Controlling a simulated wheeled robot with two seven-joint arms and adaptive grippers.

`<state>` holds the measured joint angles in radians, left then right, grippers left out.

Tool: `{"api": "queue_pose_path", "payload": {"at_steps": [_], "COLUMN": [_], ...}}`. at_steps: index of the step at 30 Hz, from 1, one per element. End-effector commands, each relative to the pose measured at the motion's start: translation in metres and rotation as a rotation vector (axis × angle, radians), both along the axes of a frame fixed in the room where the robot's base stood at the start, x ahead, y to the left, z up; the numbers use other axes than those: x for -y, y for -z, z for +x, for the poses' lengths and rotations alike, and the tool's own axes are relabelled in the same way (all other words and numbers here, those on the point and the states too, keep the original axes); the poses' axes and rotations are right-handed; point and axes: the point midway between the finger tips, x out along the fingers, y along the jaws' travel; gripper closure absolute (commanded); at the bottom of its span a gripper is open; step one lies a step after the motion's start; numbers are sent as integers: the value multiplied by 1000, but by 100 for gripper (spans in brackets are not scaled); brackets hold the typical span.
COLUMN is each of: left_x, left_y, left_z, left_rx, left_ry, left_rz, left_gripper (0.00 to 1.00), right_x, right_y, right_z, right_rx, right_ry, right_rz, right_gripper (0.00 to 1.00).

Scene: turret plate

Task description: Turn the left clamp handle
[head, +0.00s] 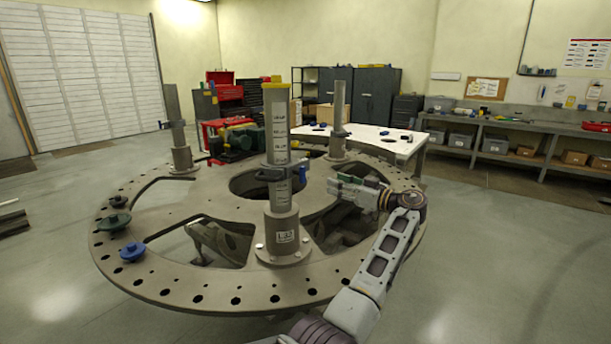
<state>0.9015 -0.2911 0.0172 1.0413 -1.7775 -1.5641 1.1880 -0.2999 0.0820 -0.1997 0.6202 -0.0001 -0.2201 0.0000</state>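A round grey turret plate (180,287) carries three upright posts. The front post (278,125) has a yellow top, scale marks and a dark clamp (272,174) around it, with a blue handle (302,173) on its right side. My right gripper is not in view.
A green knob (115,222) and a blue knob (132,251) sit on the plate's left rim. A third post (339,118) rises behind my gripper. A white table (375,138) stands behind the plate. The floor at right (510,240) is clear.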

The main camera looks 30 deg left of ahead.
Motion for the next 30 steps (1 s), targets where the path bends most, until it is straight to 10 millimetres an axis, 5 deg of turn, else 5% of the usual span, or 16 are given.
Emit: {"api": "queue_pose_path", "payload": {"at_steps": [14, 30], "left_x": [-12, -77], "left_y": [0, -1], "left_z": [1, 11], "left_rx": [-1, -2], "left_ry": [-2, -2], "left_rz": [-2, -2], "left_gripper": [62, 62], "right_x": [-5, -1], "right_y": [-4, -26], "right_z": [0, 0], "right_rx": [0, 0], "right_ry": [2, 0], "right_rz": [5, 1], "right_gripper": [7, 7]}}
